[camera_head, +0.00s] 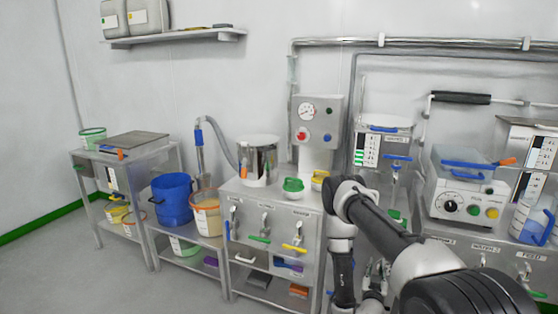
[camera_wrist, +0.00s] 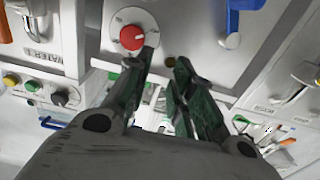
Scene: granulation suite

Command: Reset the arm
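My arm (camera_head: 375,220) reaches in from the lower right in the head view. It bends at the elbow, and its forearm hangs down in front of the bench. My gripper is not clearly seen there. In the wrist view my gripper (camera_wrist: 167,62) has two dark green-grey fingers with a gap between their tips. Nothing is held between them. A red knob (camera_wrist: 132,37) on a grey panel lies beyond the left fingertip; I cannot tell whether they touch.
A steel bench (camera_head: 270,199) with valves and a steel pot (camera_head: 258,160) stands left of my arm. A grey machine (camera_head: 464,190) stands right of it. A blue bucket (camera_head: 172,199) sits on a low shelf. Open floor (camera_head: 70,270) lies at the lower left.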

